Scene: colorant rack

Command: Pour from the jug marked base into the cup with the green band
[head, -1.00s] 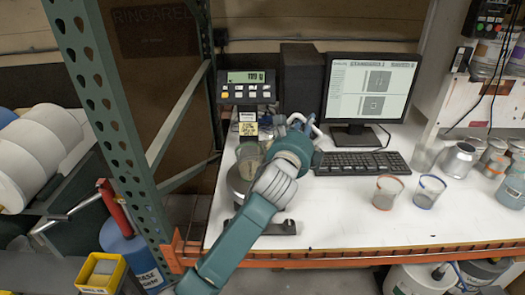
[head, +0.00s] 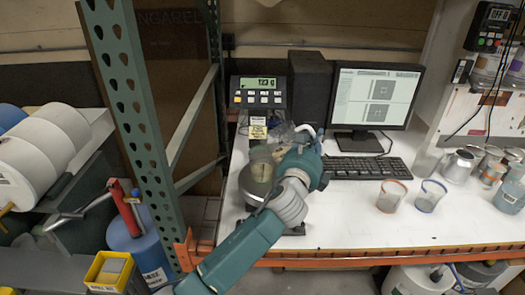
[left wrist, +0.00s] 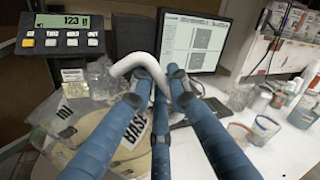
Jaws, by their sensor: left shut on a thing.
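A clear cup (head: 261,171) with tan contents stands on the scale's round pan, beside the gripper. I cannot make out its band colour, so I cannot confirm it is the green-band cup. The jug appears tilted over this cup; a stream cannot be made out. My right gripper is not in view.
The scale display (head: 258,83) reads about 123. An orange-banded cup (head: 391,197) and a blue-banded cup (head: 430,196) stand at the right. A keyboard (head: 365,168) and monitor (head: 377,98) are behind. The front of the white table (head: 350,225) is clear. A green rack post (head: 140,130) stands left.

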